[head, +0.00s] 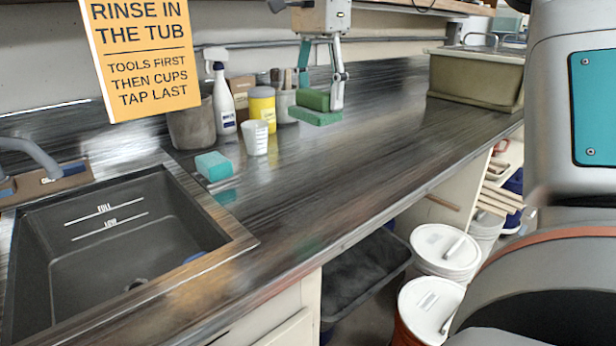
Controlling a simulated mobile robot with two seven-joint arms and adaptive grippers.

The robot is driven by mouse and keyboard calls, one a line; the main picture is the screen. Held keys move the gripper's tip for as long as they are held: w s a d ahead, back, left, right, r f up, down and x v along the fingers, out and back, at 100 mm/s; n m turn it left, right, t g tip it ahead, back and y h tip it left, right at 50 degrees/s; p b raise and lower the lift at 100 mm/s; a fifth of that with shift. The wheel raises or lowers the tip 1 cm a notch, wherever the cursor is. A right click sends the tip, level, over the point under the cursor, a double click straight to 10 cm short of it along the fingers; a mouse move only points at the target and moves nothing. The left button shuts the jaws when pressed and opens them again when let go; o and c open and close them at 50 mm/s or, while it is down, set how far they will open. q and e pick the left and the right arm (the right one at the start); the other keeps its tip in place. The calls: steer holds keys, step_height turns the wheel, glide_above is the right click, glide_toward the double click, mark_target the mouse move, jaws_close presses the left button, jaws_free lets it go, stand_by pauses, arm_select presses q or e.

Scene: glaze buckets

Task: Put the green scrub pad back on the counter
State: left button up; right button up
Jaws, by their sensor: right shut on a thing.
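The green scrub pad (313,100) is between the fingers of my right gripper (320,94), which reaches down from the top of the picture and is shut on it. The pad is at the back middle of the dark counter (370,150). A brighter green patch shows directly below the pad; I cannot tell whether it is part of the pad or its reflection, nor whether the pad touches the counter. My left gripper is not in view.
A sink (110,240) is at left, with a teal sponge (214,165) beside it. A spray bottle (222,100), yellow jar (262,105) and white cup (255,138) stand left of the pad. A basin (475,78) is at back right. The counter between is clear.

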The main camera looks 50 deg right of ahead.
step_height(320, 180, down, 13)
steer(key=shift+w+b, duration=0.15)
steer(key=shift+b, duration=0.9)
steer(key=shift+f, duration=0.3)
step_height(320, 180, down, 4)
steer(key=shift+r+b, duration=0.25)
steer(key=shift+b, duration=0.1)
steer(key=shift+f, duration=0.1)
steer(key=shift+c, duration=0.6)
steer(key=o, duration=1.4)
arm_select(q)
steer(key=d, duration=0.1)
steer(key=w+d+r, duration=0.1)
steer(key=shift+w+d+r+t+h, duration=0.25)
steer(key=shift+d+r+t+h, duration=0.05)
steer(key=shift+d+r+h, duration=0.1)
